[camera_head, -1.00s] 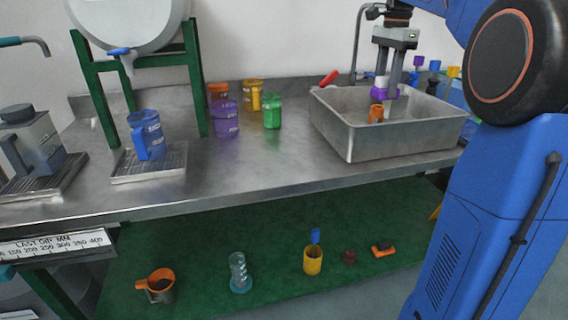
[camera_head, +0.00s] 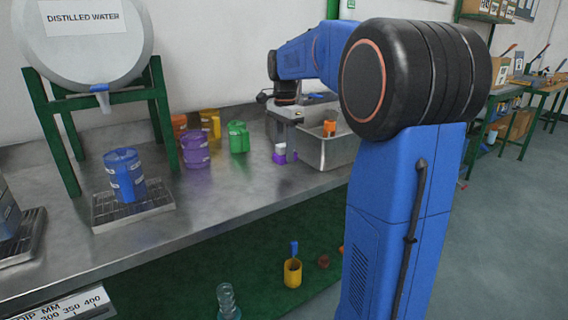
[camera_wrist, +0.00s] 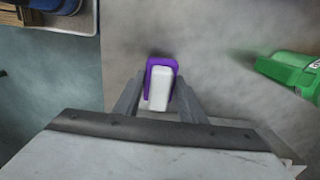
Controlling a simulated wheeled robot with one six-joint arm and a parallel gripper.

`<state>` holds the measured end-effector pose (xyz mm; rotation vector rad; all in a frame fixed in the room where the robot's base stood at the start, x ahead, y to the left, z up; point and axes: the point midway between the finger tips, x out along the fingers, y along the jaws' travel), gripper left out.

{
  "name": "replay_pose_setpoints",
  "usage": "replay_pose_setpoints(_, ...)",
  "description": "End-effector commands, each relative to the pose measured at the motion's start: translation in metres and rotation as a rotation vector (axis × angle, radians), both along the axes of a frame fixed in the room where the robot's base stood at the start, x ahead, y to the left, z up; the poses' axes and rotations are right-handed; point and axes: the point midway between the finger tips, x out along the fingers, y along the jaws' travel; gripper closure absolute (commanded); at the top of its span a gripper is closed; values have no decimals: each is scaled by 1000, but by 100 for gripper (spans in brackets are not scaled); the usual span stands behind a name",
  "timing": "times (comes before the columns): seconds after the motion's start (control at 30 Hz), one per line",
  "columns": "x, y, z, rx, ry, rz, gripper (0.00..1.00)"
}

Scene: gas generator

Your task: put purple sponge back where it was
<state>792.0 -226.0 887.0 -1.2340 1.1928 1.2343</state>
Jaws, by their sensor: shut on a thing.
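The purple sponge (camera_head: 279,158), a purple piece with a white block on it, is at my gripper (camera_head: 285,148) just left of the sink. In the wrist view the purple sponge (camera_wrist: 160,62) sits between the fingertips of my gripper (camera_wrist: 158,92), which is shut on it. Its white part faces the camera. Steel counter (camera_wrist: 215,40) lies under it; I cannot tell whether it touches the counter. My arm hides part of the sink.
The steel sink (camera_head: 330,153) holds an orange item (camera_head: 329,128). A green jug (camera_head: 238,137), purple jug (camera_head: 195,150) and orange jug (camera_head: 179,125) stand left of my gripper. The blue jug (camera_head: 125,175) stands on a drip tray (camera_head: 160,200). Counter in front of the jugs is clear.

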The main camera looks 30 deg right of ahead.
Motion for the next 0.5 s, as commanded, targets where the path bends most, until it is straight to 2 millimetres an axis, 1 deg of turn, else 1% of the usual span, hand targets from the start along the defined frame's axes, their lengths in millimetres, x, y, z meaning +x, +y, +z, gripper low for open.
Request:
replay_pose_setpoints(0.17,0,0,-10,1,2,0,88)
replay_pose_setpoints(0.4,0,0,-39,1,2,0,88)
replay_pose_setpoints(0.5,0,0,-42,0,1,0,88)
